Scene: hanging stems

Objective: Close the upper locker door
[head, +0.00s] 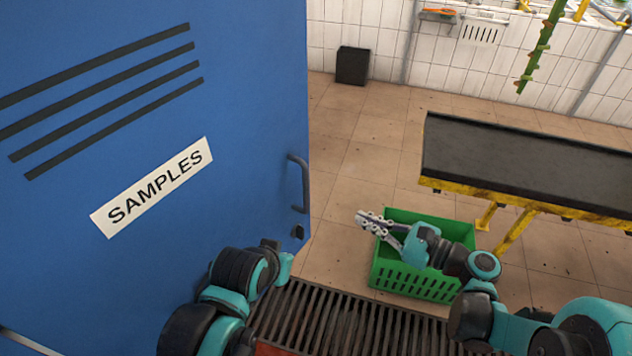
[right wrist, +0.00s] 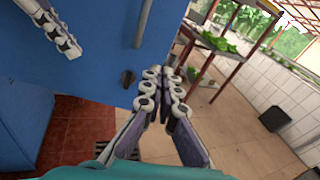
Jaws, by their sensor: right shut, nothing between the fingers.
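The blue locker door (head: 240,100) labelled SAMPLES fills the left of the head view, with slot vents and a grey handle (head: 300,185) near its right edge. In the right wrist view, the door (right wrist: 90,75) shows with its handle (right wrist: 143,22) and a small dark latch (right wrist: 128,78). My right gripper (head: 362,217) is shut and empty, right of the door and apart from its handle in the head view; its fingertips also show in the wrist view (right wrist: 163,75). My left arm is low before the door; part of my left gripper (right wrist: 68,45) shows at the wrist view's upper left. Its opening is unclear.
A green crate (head: 415,288) stands on the floor behind my right gripper. A dark trough on a yellow frame (head: 525,165) stands at right. A black box (head: 352,65) is by the tiled wall. Open tiled floor lies between. A red floor patch (right wrist: 78,135) shows below the door.

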